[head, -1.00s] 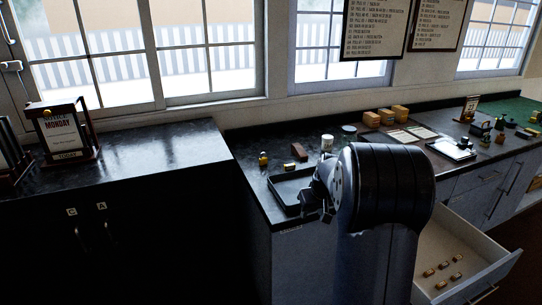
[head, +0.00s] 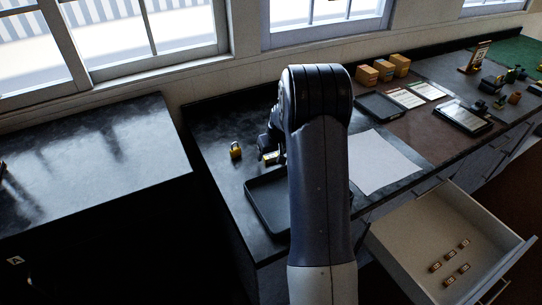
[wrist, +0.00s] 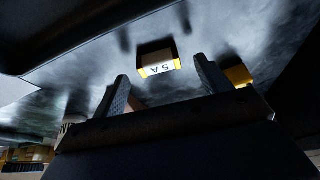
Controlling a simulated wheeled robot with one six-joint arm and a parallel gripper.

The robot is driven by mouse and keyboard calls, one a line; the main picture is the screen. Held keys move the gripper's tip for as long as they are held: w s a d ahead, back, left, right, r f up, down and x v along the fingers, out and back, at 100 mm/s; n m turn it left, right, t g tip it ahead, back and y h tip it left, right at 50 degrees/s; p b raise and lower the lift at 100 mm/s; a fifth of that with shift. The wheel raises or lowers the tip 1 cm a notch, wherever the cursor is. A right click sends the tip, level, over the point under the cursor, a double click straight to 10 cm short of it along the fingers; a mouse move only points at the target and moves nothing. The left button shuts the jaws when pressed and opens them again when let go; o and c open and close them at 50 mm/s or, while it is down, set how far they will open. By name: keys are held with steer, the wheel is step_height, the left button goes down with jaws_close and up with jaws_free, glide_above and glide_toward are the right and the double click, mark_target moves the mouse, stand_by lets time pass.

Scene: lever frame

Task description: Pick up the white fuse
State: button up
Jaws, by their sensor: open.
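A small block with a white face marked "5 A" and yellowish edges (wrist: 158,70) lies on the dark worktop in the wrist view. It looks like the fuse, but I cannot be sure that it is the white one. In the head view a small pale block (head: 271,157) shows just below my gripper (head: 268,143), partly covered by it. In the wrist view my gripper (wrist: 163,84) is open and empty. Its two fingers point toward the block, one to each side of it and seemingly short of it.
A black tray (head: 262,204) lies in front, partly behind my arm. An open drawer (head: 417,224) holds several small labelled blocks. A white sheet (head: 380,162) lies to the right.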

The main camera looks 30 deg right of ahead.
steer(key=shift+x, duration=0.85)
steer(key=shift+c, duration=0.4)
steer(key=c, duration=1)
steer(key=shift+o, duration=0.2)
